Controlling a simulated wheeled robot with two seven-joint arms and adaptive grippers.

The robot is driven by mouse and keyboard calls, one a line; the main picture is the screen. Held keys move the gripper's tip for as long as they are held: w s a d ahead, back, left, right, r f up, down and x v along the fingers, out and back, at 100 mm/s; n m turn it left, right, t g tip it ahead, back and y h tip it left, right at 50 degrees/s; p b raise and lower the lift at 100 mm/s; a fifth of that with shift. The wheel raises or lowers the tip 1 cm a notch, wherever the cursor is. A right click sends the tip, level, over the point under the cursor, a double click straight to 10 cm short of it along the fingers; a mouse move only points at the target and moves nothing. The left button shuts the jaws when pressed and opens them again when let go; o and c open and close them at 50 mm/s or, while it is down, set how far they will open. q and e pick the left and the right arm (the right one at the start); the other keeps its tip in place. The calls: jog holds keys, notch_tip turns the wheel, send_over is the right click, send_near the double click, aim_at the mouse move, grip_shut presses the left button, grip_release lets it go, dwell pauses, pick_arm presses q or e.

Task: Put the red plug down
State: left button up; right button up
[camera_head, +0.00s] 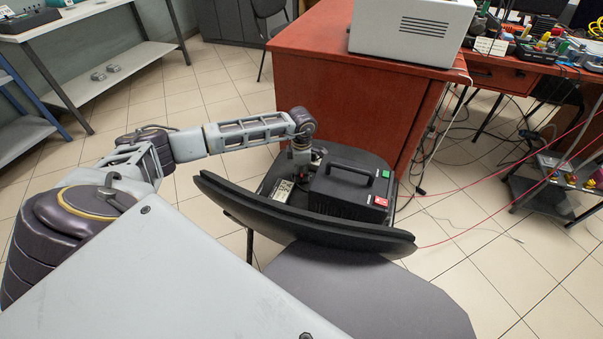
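A black box with a carry handle (346,188) stands on the seat of a black chair (262,184), behind its backrest. A small red piece (381,202) and a small green piece (386,174) show at the box's right end. I cannot tell whether the red piece is the red plug, and no other clear plug shows. My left gripper (302,168) points down over the seat at the box's left side, away from the red piece. Its fingertips are too small and partly hidden, so its opening and any held thing cannot be made out. My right gripper is out of view.
A small pale device (283,191) lies left of the box. A grey chair seat (360,292) is in front of the backrest (300,222). A red desk (340,95) with a white machine (412,30) stands behind. Thin red lines (470,184) run right towards a rack.

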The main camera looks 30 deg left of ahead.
pick_arm(q)
jog(key=shift+r+p, duration=0.35)
jog(key=shift+r, duration=0.5)
notch_tip(320, 180, up, 11)
jog(key=p, duration=0.3)
jog(key=shift+f+p, duration=0.2)
jog(key=shift+p, duration=0.2)
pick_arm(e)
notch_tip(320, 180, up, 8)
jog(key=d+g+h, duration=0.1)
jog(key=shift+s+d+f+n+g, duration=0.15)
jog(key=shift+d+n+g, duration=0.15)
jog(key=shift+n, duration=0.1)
